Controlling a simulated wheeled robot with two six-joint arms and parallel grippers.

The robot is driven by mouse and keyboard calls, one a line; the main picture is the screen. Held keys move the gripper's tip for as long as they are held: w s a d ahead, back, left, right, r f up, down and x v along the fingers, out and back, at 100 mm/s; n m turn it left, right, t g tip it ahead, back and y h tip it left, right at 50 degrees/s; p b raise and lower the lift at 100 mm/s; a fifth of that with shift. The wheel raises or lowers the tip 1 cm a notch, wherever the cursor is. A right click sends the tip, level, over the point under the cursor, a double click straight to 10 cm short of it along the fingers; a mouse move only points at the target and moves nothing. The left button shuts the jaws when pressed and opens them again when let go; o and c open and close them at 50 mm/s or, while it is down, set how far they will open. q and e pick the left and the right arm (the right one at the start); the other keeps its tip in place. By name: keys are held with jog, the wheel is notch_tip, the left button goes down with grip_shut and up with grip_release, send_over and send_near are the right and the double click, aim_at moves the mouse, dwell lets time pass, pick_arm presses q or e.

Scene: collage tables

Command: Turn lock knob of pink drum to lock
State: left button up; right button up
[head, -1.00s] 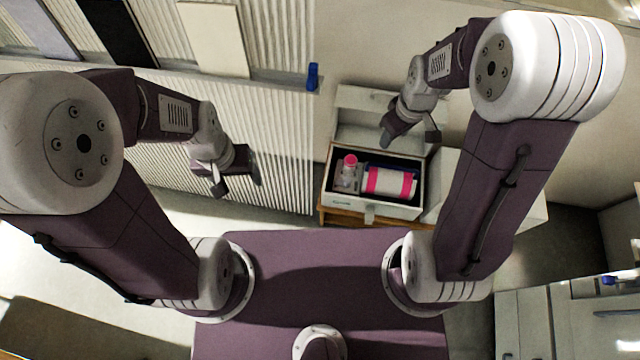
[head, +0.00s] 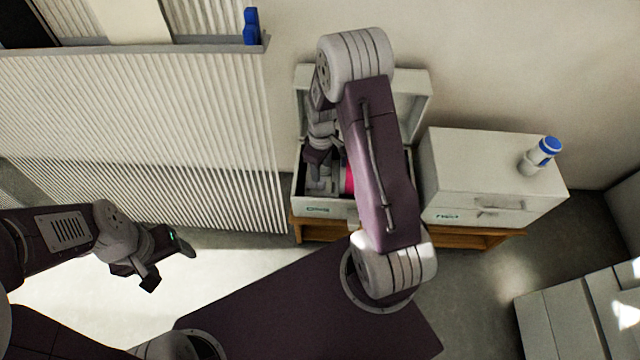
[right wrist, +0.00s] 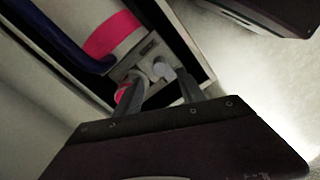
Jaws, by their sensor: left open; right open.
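The pink drum (head: 350,179) lies in an open white box, mostly hidden by my right arm in the head view. In the right wrist view its pink band (right wrist: 112,35) shows next to a grey plate (right wrist: 140,57). A pale round knob (right wrist: 162,69) sits by that plate; its turn angle is unclear. My right gripper (right wrist: 158,80) is open, its fingers on either side of the knob area; I cannot tell if they touch it. My left gripper (head: 170,264) is open and empty, away from the box at lower left.
The open box (head: 325,207) stands on a wooden stand (head: 322,230). A closed white box (head: 470,160) at its right carries a blue-and-white bottle (head: 540,155). A dark blue bar (right wrist: 62,35) crosses the wrist view. A ribbed panel (head: 140,130) stands at left.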

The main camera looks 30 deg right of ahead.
notch_tip(320, 180, down, 8)
jog(key=b, duration=0.3)
jog(key=shift+b, duration=0.4)
jog(key=shift+r, duration=0.1)
